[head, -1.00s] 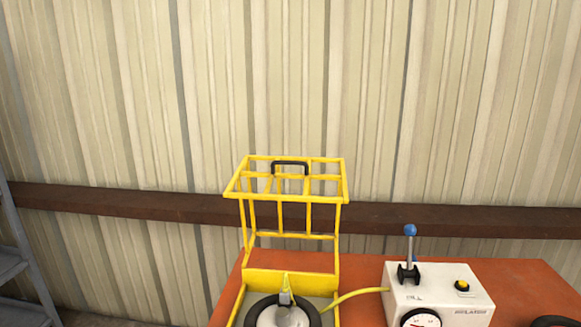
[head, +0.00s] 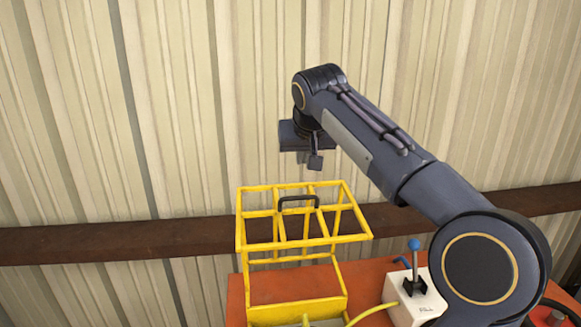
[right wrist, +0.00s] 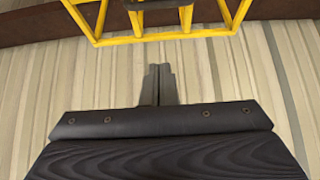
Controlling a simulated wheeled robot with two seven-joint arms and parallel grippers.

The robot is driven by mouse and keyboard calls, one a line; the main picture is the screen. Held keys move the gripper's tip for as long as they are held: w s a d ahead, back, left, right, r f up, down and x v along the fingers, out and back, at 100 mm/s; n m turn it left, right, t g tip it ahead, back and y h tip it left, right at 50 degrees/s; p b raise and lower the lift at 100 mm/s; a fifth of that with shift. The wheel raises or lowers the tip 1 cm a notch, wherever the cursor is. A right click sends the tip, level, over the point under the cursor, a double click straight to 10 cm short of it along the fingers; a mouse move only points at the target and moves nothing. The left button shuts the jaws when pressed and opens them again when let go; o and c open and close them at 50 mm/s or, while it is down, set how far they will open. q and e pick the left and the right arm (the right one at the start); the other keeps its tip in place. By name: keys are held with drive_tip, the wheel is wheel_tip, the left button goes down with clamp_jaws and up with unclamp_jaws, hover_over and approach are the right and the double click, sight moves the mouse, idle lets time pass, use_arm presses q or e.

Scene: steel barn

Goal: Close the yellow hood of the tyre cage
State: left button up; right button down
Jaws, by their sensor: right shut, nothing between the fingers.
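The yellow hood (head: 305,243) of the tyre cage stands raised above the orange bench in the head view. A black handle (head: 298,198) sits on its upper bars. My right gripper (head: 315,163) is shut and empty, above and behind the hood in the picture, apart from it. In the right wrist view the shut fingers (right wrist: 160,68) point toward the hood's yellow bars (right wrist: 165,37), with a gap between. The dark handle (right wrist: 158,4) is cut by the top edge there. The tyre is out of the head view. My left gripper is not in view.
A white control box (head: 408,303) with a blue-knobbed lever (head: 414,245) stands on the orange bench (head: 370,275), partly hidden by my right arm. A corrugated wall with a brown rail (head: 120,240) is behind. A yellow hose (head: 370,313) runs toward the box.

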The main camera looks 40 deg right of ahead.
drive_tip(key=p, duration=0.1)
hover_over(300, 208)
drive_tip(key=w+d, duration=0.1)
drive_tip(key=w, duration=0.2)
drive_tip(key=f, duration=0.6)
drive_tip(key=shift+s+d+f, duration=0.2)
drive_tip(key=shift+f, duration=0.15)
drive_tip(key=s+f, duration=0.1)
drive_tip(key=s+a, duration=0.1)
drive_tip(key=shift+s+a+f, duration=0.2)
drive_tip(key=shift+s+f, duration=0.1)
drive_tip(key=shift+f, duration=0.05)
drive_tip(key=shift+s+a+f, duration=0.1)
drive_tip(key=shift+s, duration=0.05)
drive_tip(key=shift+f, duration=0.1)
